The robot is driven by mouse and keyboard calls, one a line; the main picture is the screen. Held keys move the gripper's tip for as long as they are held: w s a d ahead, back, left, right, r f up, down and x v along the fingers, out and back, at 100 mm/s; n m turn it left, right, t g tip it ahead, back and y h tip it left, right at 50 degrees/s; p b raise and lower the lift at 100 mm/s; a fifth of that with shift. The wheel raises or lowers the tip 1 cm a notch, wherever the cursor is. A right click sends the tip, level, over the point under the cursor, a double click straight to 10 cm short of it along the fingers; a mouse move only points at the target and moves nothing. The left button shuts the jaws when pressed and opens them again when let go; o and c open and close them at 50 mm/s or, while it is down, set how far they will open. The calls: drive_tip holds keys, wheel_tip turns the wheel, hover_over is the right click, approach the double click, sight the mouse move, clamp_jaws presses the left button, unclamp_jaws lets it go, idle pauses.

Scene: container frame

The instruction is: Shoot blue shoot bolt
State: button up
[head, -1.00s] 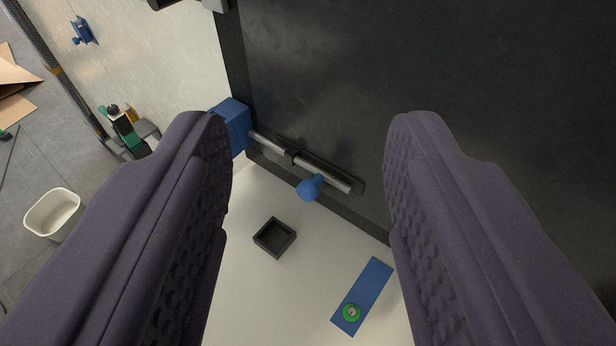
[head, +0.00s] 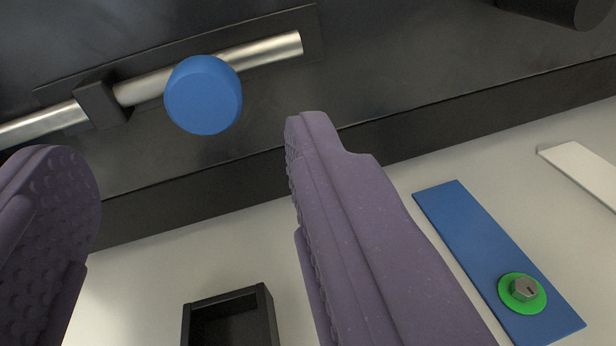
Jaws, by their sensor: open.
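The shoot bolt is a silver rod (head: 265,53) on a dark plate fixed to the black panel. It runs through a black guide block (head: 101,102) and on out of the left edge. Its round blue knob (head: 203,95) points toward me and sits near the rod's right end. My gripper (head: 195,140) is open and empty, with one purple finger low at the left and the other right of centre. The knob shows between and a little above the fingertips, and neither finger appears to touch it. The blue socket block is out of view.
Below the panel's dark lower edge is a pale surface. On it are a small black open box (head: 232,312), a blue strip (head: 490,250) with a green washer and bolt (head: 522,290), and a white strip (head: 585,170). A dark cylinder (head: 550,8) shows at the top right.

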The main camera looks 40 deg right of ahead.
sight(203, 101)
drive_tip(key=b+x, duration=0.1)
drive_tip(key=x, duration=0.6)
drive_tip(key=shift+w+d+b, duration=0.2)
drive_tip(key=shift+d+b, duration=0.05)
drive_tip(key=shift+b, duration=0.15)
